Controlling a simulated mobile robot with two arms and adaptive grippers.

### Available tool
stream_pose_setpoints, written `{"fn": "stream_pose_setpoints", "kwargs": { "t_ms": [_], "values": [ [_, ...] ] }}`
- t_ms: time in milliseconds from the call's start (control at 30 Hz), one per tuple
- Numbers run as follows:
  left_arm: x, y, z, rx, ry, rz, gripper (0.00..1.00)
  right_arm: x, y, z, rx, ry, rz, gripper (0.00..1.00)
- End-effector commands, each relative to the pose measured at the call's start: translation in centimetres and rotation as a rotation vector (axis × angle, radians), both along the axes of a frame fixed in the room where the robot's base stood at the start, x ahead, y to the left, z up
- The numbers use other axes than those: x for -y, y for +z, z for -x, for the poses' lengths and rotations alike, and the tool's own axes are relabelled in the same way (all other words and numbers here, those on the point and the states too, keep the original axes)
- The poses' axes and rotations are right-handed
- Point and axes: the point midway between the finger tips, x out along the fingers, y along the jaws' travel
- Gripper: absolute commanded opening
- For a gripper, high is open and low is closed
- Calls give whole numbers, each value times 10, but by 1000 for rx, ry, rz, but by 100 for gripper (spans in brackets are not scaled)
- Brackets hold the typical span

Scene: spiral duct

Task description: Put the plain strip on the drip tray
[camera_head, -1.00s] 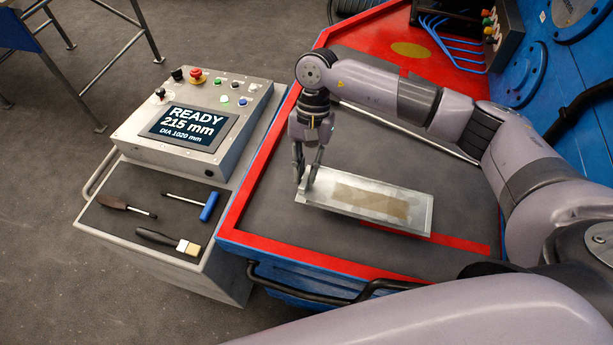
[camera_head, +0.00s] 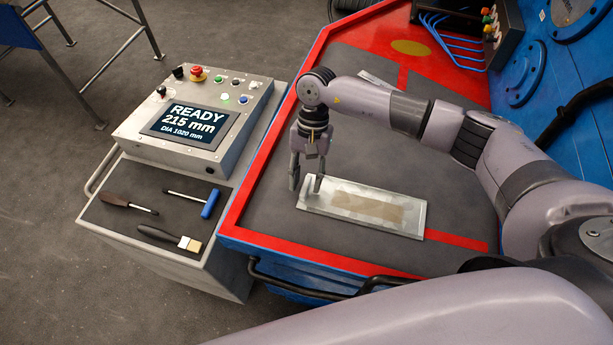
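A shallow silver tray (camera_head: 410,222) with a brownish patch in its middle lies flat on the dark tabletop; I take it for the drip tray. A small pale upright tab (camera_head: 313,184) stands at its left end. My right gripper (camera_head: 306,184) points down at that end, its fingers apart on either side of the tab. Whether a finger still touches the tab is hard to see. A pale flat piece (camera_head: 378,80) shows behind my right forearm, which hides the rest; it may be the plain strip. My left gripper is not in view.
The blue table has a red rim (camera_head: 262,165) and a red line (camera_head: 457,240) beside the tray. A control box (camera_head: 190,125) and a cart top with a screwdriver (camera_head: 128,204), a blue-handled tool (camera_head: 210,204) and a brush (camera_head: 170,238) stand left. Bare tabletop lies before the tray.

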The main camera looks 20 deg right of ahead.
Motion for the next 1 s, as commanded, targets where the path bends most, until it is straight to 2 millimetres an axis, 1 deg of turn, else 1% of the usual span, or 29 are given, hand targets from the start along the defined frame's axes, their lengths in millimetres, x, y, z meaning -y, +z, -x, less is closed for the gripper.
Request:
{"fn": "stream_pose_setpoints", "kwargs": {
  "t_ms": [167,267,367,600,700,833,1000],
  "values": [
    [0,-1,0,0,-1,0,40,0,1,-1,1,0,1,34],
    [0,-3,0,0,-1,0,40,2,8,-4,1,-1,0,34],
    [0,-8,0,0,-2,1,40,6,22,-10,5,-2,0,34],
    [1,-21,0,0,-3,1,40,16,69,-27,4,-1,-1,34],
    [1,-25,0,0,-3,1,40,19,86,-32,3,-1,0,34],
    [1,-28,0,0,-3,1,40,23,102,-38,2,-3,0,34],
    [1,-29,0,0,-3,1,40,24,111,-39,-2,-1,1,34]
  ]
}}
